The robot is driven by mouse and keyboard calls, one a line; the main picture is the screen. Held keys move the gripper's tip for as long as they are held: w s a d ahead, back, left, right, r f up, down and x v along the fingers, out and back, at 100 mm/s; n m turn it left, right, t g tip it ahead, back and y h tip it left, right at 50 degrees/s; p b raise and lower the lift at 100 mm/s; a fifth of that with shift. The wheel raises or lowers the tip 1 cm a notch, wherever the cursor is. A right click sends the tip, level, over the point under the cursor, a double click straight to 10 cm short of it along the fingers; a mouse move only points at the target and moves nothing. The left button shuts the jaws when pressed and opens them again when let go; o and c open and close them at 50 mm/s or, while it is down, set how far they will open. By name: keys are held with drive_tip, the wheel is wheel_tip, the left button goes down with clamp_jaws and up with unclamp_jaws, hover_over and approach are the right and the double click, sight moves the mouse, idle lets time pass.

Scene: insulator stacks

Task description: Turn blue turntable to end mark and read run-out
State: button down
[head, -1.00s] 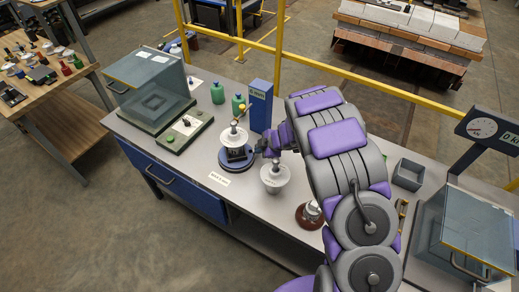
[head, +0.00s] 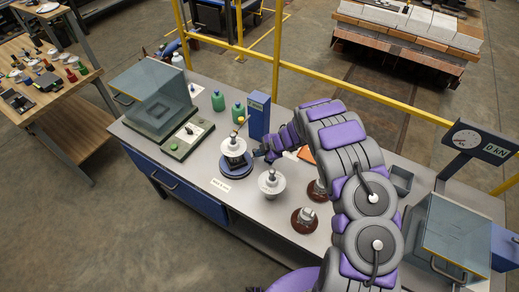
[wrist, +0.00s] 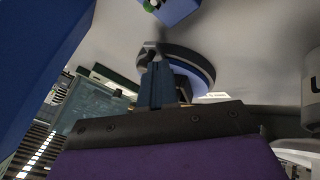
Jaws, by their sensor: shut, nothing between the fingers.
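The blue turntable (head: 238,171) stands on the grey bench with a white insulator (head: 234,147) upright on it. A blue gauge post (head: 258,114) stands just behind, its reading too small to make out. A yellow ball (head: 240,121) shows near the insulator's top. My gripper (head: 259,154) is at the turntable's right side, shut and empty. In the wrist view, my shut fingers (wrist: 157,72) overlap the near rim of the turntable (wrist: 199,68), by a dark lug; I cannot tell if they touch. The end mark cannot be made out.
A second white insulator (head: 271,184) stands close to the right, with brown-based pieces (head: 304,220) beyond it. A green-grey plate (head: 187,137) and a clear-walled box (head: 152,97) are to the left. A white label (head: 220,185) lies in front.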

drive_tip(key=shift+w+n+g+p, duration=0.3)
drive_tip(key=shift+w+n+p, duration=0.05)
drive_tip(key=shift+w+n, duration=0.15)
drive_tip(key=shift+w+a+f+n+g, duration=0.1)
drive_tip(key=shift+w+a+n+g, duration=0.2)
drive_tip(key=shift+w+n, duration=0.1)
drive_tip(key=shift+w+a+f+b, duration=0.1)
drive_tip(key=shift+w+a+b, duration=0.15)
drive_tip(key=shift+w+b, duration=0.15)
drive_tip(key=shift+w+a+b, duration=0.15)
drive_tip(key=shift+w+b, duration=0.4)
drive_tip(key=shift+w, duration=0.3)
drive_tip(key=shift+w+a, duration=0.2)
drive_tip(key=shift+w, duration=0.05)
drive_tip(key=shift+w+a, duration=0.1)
drive_tip(key=p+v, duration=0.1)
drive_tip(key=v, duration=1.6)
drive_tip(key=shift+d, duration=0.4)
